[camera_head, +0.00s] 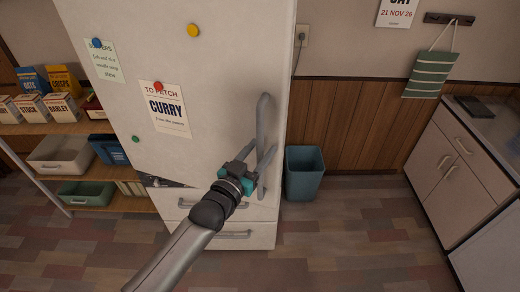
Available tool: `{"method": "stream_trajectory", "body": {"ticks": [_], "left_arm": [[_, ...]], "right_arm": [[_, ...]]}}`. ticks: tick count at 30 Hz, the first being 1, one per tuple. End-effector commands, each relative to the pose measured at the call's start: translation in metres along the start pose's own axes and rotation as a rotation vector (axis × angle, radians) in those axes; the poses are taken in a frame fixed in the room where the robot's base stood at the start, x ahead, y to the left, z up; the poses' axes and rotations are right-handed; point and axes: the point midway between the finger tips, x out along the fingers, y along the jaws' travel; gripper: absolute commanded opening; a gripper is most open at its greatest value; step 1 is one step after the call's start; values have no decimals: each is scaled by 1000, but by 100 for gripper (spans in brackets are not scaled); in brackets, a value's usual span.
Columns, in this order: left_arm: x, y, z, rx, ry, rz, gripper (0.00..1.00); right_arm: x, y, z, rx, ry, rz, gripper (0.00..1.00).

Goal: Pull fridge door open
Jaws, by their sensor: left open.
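The white fridge door (200,55) stands left of centre, with notes and round magnets on it. Its grey vertical handle (263,118) is near the door's right edge. My left gripper (267,172) is open at the lower end of the handle, with its fingers pointing right and my arm coming up from below. The fingers overlap the handle's lower end in the picture; I cannot tell whether they touch it. A dark strip (163,182) shows under the door's lower left; whether the door is slightly ajar is unclear. My right gripper is not in view.
Drawers with a handle (232,235) are below the door. A teal bin (304,172) stands close to the fridge's right. Shelves with boxes and a white tub (62,154) are at left. A cabinet (455,165) is at right. The floor (350,245) between is clear.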

Motion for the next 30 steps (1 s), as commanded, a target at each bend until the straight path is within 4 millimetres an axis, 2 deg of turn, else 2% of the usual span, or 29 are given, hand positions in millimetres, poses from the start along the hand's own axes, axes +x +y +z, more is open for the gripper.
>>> {"method": "stream_trajectory", "body": {"ticks": [10, 24, 30], "left_arm": [[3, 0, 0, 0, 1, 0, 51], [2, 0, 0, 0, 1, 0, 0], [2, 0, 0, 0, 1, 0, 0]], "right_arm": [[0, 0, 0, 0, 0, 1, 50], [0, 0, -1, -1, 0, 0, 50], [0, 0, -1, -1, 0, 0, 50]]}}
